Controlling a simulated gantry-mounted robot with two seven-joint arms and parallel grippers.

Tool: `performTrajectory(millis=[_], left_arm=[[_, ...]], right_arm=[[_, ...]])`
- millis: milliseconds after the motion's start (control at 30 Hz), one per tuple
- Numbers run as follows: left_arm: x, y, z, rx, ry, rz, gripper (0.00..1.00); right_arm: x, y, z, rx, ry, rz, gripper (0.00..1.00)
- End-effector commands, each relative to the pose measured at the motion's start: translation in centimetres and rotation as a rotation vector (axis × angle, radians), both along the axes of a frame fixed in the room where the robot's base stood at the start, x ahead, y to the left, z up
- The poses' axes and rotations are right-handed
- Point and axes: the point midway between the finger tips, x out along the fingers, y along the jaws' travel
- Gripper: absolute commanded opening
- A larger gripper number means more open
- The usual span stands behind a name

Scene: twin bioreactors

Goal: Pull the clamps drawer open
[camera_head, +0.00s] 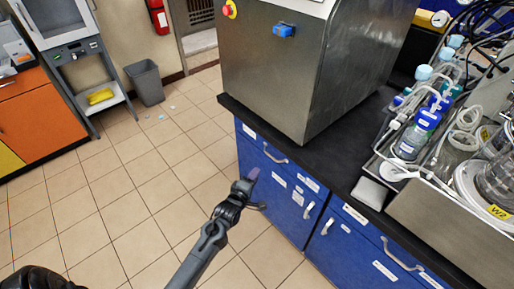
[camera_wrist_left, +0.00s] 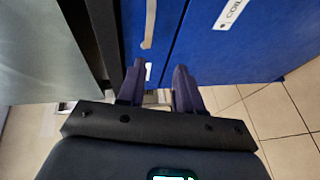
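The blue cabinet (camera_head: 262,182) under the dark worktop has drawer and door fronts with pale handles and white labels. I cannot read the labels well enough to tell which front is the clamps drawer. A curved handle (camera_head: 275,154) sits high on the left front. My left gripper (camera_head: 250,182) is in front of the cabinet's left part, beside a lower handle (camera_head: 258,206). In the left wrist view its two dark fingers (camera_wrist_left: 158,82) stand apart, facing the blue fronts, with no object clearly held. A pale handle (camera_wrist_left: 149,25) lies beyond them. My right gripper is not in view.
A steel machine (camera_head: 290,75) stands on the black worktop (camera_head: 345,150). A steel tray (camera_head: 440,220) with bottles and tubing is on the right. A grey bin (camera_head: 146,83) stands at the wall.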

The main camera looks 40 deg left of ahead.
Motion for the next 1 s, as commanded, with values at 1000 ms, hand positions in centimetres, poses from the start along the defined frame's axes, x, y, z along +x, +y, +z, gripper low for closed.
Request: performTrajectory(millis=[1000], left_arm=[[11.1,2.8,-0.1,-0.001,-0.025,-0.003,0.35]], right_arm=[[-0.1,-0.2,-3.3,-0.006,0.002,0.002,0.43]])
